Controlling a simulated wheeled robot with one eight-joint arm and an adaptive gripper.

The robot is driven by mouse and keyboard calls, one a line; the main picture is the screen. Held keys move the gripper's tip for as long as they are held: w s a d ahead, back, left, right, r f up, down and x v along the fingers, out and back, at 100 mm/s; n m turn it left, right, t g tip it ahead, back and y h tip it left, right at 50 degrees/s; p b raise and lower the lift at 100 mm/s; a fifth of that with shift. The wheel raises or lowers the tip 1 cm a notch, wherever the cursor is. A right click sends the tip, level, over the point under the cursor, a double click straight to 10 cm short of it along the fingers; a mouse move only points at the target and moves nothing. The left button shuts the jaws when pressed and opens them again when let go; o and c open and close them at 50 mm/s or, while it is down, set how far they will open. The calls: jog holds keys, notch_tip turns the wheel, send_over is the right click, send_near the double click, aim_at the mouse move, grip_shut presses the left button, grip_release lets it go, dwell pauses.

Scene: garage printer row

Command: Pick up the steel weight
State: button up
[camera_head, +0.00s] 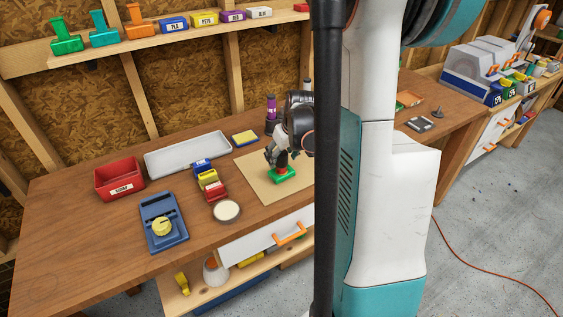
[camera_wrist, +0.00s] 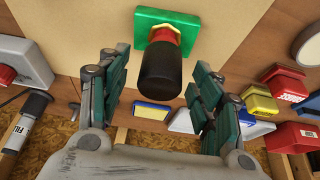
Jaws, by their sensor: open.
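My gripper (camera_head: 280,157) points down over the tan mat (camera_head: 248,170), its fingers open. In the wrist view my gripper (camera_wrist: 158,78) has one finger on each side of a dark cylinder (camera_wrist: 161,75), with gaps on both sides. The cylinder stands over a yellow and red collar on a green square base (camera_wrist: 152,22). In the head view the green base (camera_head: 285,174) lies on the mat, and my gripper hides most of the cylinder. I cannot tell whether this dark cylinder is the steel weight. A small dark knobbed object (camera_head: 438,112) stands farther right on the bench.
A purple-banded bottle (camera_head: 271,108) stands behind my gripper. The bench's left end is clear.

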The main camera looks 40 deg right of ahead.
jog(key=shift+w+f, duration=0.15)
jog(key=shift+f, duration=0.25)
grip_shut()
jog(key=shift+r, duration=0.2)
